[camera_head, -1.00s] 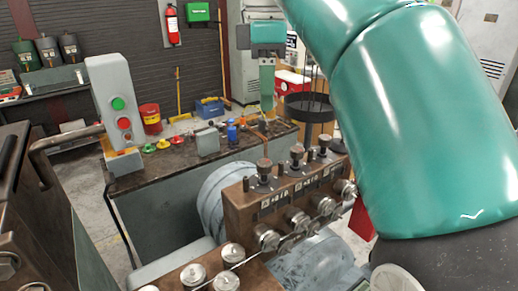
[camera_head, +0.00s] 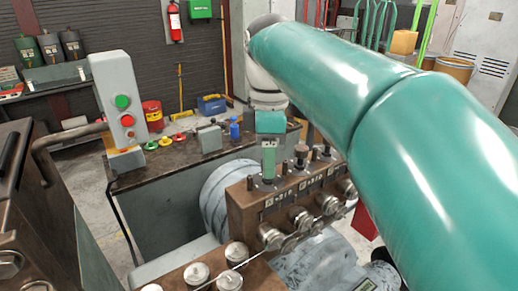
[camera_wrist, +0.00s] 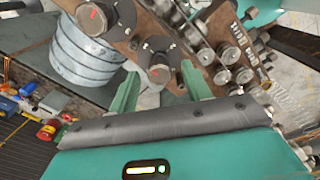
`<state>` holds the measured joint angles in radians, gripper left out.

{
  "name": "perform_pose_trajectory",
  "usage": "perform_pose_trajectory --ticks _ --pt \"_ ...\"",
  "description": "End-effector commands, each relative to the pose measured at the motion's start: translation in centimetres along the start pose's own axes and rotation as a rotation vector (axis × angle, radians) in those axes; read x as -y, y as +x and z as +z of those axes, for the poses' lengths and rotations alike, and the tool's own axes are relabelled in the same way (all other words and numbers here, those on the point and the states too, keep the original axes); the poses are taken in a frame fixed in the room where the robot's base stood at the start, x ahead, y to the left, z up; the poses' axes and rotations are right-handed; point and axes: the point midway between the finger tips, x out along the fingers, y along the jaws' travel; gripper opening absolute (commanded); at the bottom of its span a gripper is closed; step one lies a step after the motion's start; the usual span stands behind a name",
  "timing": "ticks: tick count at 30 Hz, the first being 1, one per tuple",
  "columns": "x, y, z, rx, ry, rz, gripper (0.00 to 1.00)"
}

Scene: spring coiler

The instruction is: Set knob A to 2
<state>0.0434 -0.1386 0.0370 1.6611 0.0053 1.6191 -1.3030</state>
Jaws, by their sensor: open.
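In the head view, a brown block (camera_head: 243,215) carries a row of dark upright knobs. My gripper (camera_head: 268,172) points down over the nearest, leftmost knob, which I take as knob A, and mostly hides it. The label plate (camera_head: 271,203) below it is too small to read surely.
A second knob (camera_head: 301,157) stands close to the right of the gripper. Metal rollers (camera_head: 300,217) line the block's front, and a large grey drum (camera_head: 213,195) is behind it. A workbench (camera_head: 165,168) with a push-button box (camera_head: 120,105) stands at left.

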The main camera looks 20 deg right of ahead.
Motion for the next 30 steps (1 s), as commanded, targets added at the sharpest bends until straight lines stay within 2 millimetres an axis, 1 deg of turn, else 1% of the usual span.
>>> perform_pose_trajectory --ticks 7,11,12,14,23,30 --pt "-0.06 0.08 -0.02 0.000 0.000 0.000 0.49" --pt "-0.06 0.08 -0.02 0.000 0.000 0.000 0.23" --pt "-0.06 0.07 -0.02 0.000 0.000 0.000 0.15" --pt "-0.05 0.06 -0.02 0.000 0.000 0.000 0.04" --pt "-0.04 0.03 -0.02 0.000 0.024 0.001 0.04" --pt "-0.05 0.00 -0.02 0.000 0.127 0.001 0.04"
